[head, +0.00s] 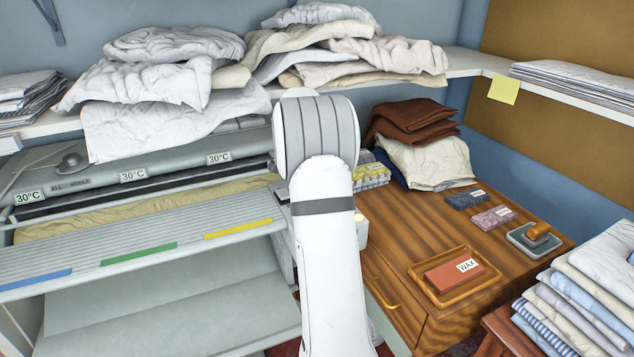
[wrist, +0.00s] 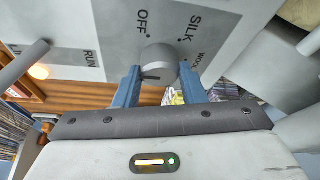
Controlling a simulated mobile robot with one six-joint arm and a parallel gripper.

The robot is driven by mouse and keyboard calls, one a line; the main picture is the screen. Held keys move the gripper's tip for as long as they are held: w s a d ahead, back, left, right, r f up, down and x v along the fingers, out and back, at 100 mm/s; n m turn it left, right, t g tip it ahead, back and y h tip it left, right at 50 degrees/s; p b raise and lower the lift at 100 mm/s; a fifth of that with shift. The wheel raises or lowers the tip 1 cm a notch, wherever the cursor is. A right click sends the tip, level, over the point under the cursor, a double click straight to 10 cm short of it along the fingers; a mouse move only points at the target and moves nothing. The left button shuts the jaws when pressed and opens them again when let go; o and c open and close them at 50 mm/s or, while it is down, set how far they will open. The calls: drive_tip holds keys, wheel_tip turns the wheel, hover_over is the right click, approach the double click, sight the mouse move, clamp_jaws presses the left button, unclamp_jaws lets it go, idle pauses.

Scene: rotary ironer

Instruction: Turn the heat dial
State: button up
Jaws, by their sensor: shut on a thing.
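The heat dial (wrist: 158,62) is a round grey knob on a pale panel in the wrist view. The words OFF, SILK and WOOL are printed around it. My gripper (wrist: 158,84) has its two blue fingers on either side of the dial, shut on it. A dark pointer line shows low on the knob's face, near the left finger. In the head view my white arm covers the end of the ironer (head: 130,205), so the dial and my gripper are hidden there.
A lit lamp (wrist: 39,72) and a RUN label are left of the dial. Right of the ironer, a wooden cabinet (head: 400,262) holds a wax block on a tray (head: 437,297) and folded cloths. A shelf above bears piled linen (head: 170,85). Folded laundry (head: 590,290) stands at the right.

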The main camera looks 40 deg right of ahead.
idle(0.3)
drive_tip(key=o, duration=1)
drive_tip(key=shift+r, duration=0.1)
drive_tip(key=v, duration=0.7)
drive_tip(key=shift+r, duration=0.3)
drive_tip(key=shift+a, duration=0.1)
